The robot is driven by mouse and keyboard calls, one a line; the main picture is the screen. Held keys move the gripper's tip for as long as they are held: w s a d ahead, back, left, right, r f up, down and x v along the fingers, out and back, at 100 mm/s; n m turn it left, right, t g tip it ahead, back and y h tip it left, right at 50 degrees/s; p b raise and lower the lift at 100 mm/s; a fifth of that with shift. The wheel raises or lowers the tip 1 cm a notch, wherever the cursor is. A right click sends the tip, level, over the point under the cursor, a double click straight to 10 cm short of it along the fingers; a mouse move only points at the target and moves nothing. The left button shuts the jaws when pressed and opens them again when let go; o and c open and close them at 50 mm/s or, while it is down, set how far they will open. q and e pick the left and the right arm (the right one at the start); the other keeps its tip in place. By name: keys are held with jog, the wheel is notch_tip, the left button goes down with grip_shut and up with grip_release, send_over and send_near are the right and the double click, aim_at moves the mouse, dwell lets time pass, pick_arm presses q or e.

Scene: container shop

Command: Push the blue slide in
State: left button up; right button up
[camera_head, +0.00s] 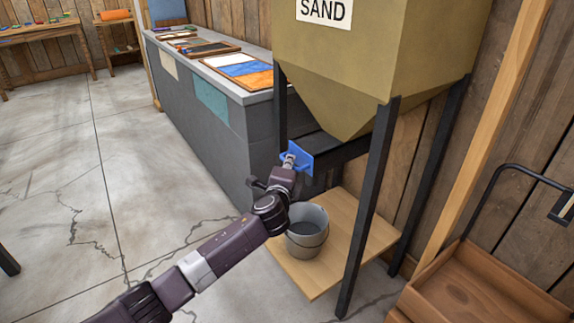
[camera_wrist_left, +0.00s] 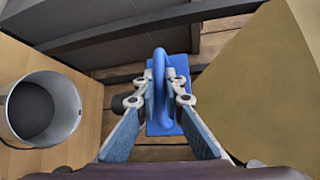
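The blue slide (camera_head: 303,158) is a flat plate with a raised loop handle, low on the funnel of the tan sand hopper (camera_head: 395,60). My left gripper (camera_head: 289,163) is at the handle. In the left wrist view, the blue slide (camera_wrist_left: 187,70) fills the middle, and the fingertips of my left gripper (camera_wrist_left: 161,82) close in on both sides of its handle and appear to touch it. The fingers partly cover the plate, and how far the slide sits in the hopper is hard to tell. My right gripper is not in view.
A grey metal bucket (camera_head: 307,240) stands on a wooden board (camera_head: 345,245) below the hopper, beside my left arm. Dark hopper legs (camera_head: 368,210) flank the funnel. A grey counter (camera_head: 215,110) stands behind, and a wooden cart (camera_head: 485,285) at right.

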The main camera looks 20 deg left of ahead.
pick_arm(q)
jog(key=o, duration=0.5)
jog(key=shift+w+d, duration=0.2)
jog(key=shift+c, duration=0.2)
jog(key=shift+s, duration=0.15)
jog(key=shift+s, duration=0.2)
jog(key=v, duration=1.1)
jog(key=shift+s, duration=0.15)
